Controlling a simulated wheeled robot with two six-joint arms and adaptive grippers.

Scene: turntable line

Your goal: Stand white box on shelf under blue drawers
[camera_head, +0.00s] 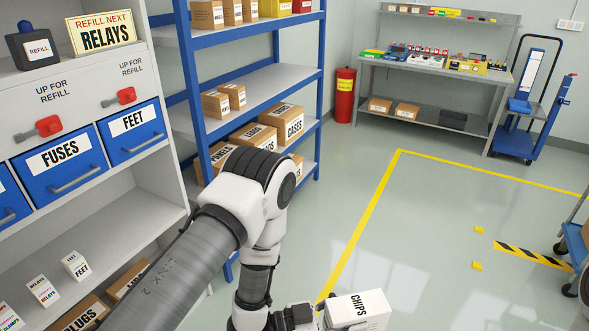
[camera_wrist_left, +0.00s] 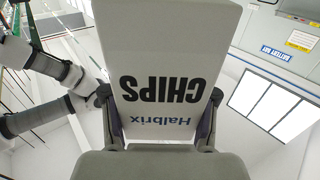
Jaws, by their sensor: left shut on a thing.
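My left gripper (camera_head: 303,318) is shut on a white box (camera_head: 362,310) lettered CHIPS, low at the bottom edge of the head view. The box also fills the middle of the left wrist view (camera_wrist_left: 167,45), its CHIPS and Halbrix lettering upside down, with a finger on each side. The blue drawers, FUSES (camera_head: 62,168) and FEET (camera_head: 131,132), are at the left. Under them is a pale shelf (camera_head: 135,215) where small white boxes stand, among them FEET (camera_head: 75,265) and RELAYS (camera_head: 43,291). The box is well right of this shelf. My right gripper is not in view.
My left arm crosses in front of the shelf unit. Cardboard boxes (camera_head: 90,313) sit below the shelf. A blue-framed rack (camera_head: 262,84) with cartons stands behind. The floor inside the yellow line (camera_head: 371,209) is mostly clear; a cart (camera_head: 574,240) is at the right edge.

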